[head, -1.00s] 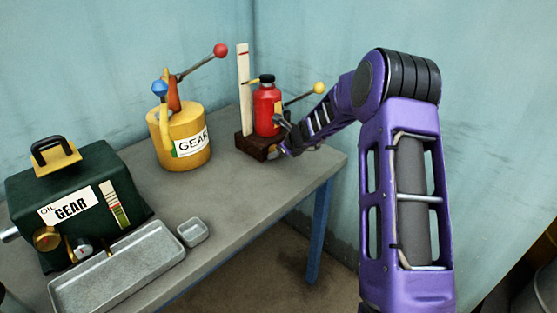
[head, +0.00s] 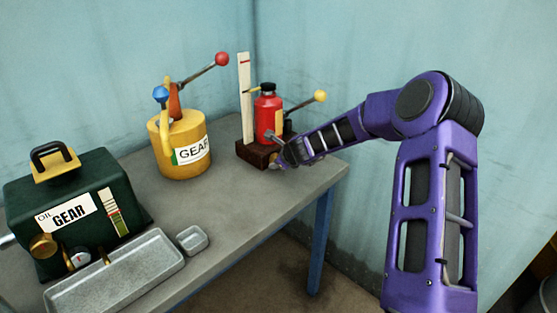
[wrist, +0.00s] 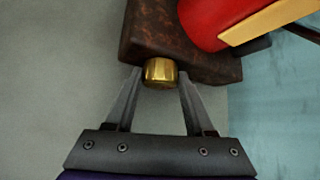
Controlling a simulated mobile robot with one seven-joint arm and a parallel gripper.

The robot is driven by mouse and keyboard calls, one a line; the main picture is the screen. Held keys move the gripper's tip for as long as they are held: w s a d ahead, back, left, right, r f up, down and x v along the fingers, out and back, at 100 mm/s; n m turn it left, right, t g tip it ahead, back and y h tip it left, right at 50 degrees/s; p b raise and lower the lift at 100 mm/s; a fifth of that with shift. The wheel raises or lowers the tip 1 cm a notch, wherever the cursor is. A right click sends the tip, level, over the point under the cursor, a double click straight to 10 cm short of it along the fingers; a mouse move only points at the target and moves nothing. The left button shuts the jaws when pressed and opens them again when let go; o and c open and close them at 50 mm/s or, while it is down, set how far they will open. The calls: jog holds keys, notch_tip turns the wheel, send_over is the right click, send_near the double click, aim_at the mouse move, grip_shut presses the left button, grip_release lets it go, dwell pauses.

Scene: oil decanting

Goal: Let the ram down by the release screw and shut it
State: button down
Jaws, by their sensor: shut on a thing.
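The red bottle jack (head: 268,116) stands upright on a dark brown base block (head: 253,151) at the far right of the bench. Its black-capped ram top (head: 267,87) sits beside a white upright gauge board (head: 245,95) with a red mark near its top. A yellow-knobbed lever (head: 319,96) slants up to the right. In the wrist view, the brass release screw (wrist: 160,72) sticks out of the block's near side (wrist: 150,40). My gripper (wrist: 160,80) is shut on the brass screw, one finger on each side. In the head view my gripper (head: 280,158) is low at the block.
A yellow GEAR can (head: 180,145) with a red-knobbed lever stands left of the jack. A green GEAR oil box (head: 75,205), a long grey tray (head: 115,270) and a small grey dish (head: 192,239) are nearer. Walls stand close behind and right.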

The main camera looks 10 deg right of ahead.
jog(key=shift+c, duration=1.3)
grip_release()
jog(key=v, duration=1.7)
jog(key=shift+r, duration=0.15)
jog(key=shift+s, duration=0.1)
